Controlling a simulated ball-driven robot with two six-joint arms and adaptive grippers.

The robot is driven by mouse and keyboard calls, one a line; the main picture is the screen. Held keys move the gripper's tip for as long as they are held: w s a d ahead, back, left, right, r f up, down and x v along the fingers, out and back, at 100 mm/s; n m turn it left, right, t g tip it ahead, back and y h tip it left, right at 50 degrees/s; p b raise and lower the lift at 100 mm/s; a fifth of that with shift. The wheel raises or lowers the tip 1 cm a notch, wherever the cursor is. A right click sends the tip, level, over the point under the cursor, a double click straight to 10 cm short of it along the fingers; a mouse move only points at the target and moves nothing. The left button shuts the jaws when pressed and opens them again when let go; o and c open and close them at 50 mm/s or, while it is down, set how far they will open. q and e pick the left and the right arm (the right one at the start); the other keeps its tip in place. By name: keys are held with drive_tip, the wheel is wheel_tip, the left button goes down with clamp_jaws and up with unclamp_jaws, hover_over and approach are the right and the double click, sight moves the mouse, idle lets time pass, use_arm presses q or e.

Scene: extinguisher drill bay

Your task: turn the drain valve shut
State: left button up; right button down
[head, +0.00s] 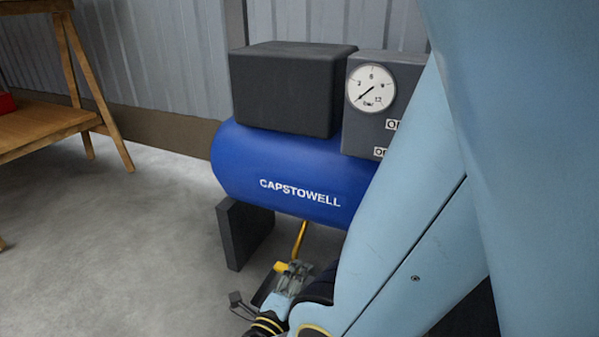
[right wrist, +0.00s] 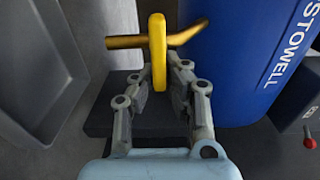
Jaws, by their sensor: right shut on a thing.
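The drain valve's yellow lever (head: 281,266) is low under the blue compressor tank (head: 285,175), at the lower end of a brass pipe (head: 300,238). In the right wrist view the yellow lever (right wrist: 158,50) stands roughly across the brass pipe (right wrist: 125,42). My right gripper (right wrist: 160,82) is shut on the lever, one finger on each side of it. In the head view my right gripper (head: 290,278) is small and partly hidden by my own arm. My left gripper is not in view.
A grey box with a round gauge (head: 371,88) and a black box (head: 290,90) sit on the tank. A dark support foot (head: 243,233) stands left of the valve. A wooden bench (head: 45,125) is at the far left. Grey floor (head: 120,230) lies clear between.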

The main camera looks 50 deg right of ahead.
drive_tip(key=shift+s+a+f, duration=0.1)
idle(0.3)
drive_tip(key=c, duration=1.4)
unclamp_jaws()
drive_tip(key=shift+o, duration=0.2)
drive_tip(key=v, duration=0.7)
drive_tip(key=shift+a, duration=0.2)
